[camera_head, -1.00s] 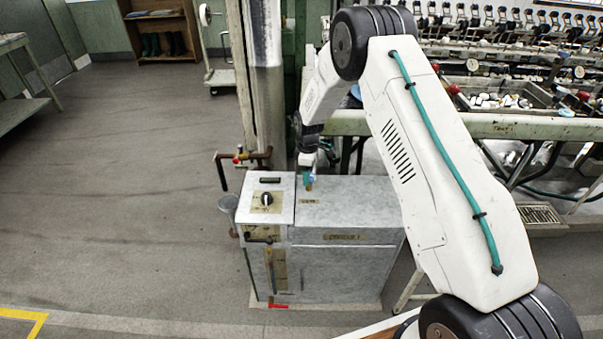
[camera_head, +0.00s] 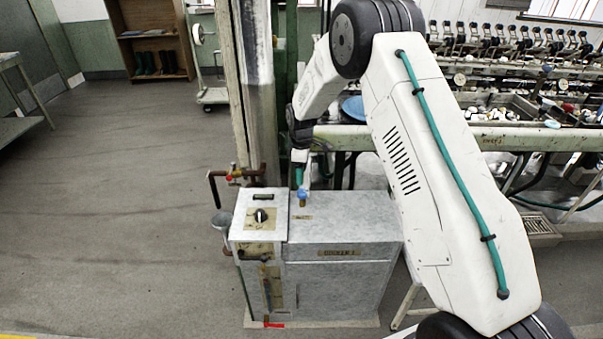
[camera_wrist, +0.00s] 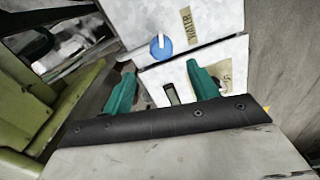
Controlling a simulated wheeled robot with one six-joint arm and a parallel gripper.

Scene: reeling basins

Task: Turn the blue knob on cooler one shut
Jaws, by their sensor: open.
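The cooler is a grey metal cabinet (camera_head: 345,285) with a tan label on its front; I cannot read the label surely. The blue knob (camera_head: 302,194) stands on a brass stem on its top. In the wrist view the knob (camera_wrist: 164,49) is round, with a white stripe toward the picture's top. My gripper (camera_head: 299,176) is just above the knob, pointing down. In the wrist view its teal fingers (camera_wrist: 161,69) are open and empty, and the knob shows beyond their tips, between them sideways. I see no contact.
A raised control box (camera_head: 272,209) with a black dial (camera_head: 260,215) adjoins the top's left side. A pillar (camera_head: 251,90) and the reeling bench (camera_head: 460,136) stand behind. The floor at left is clear.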

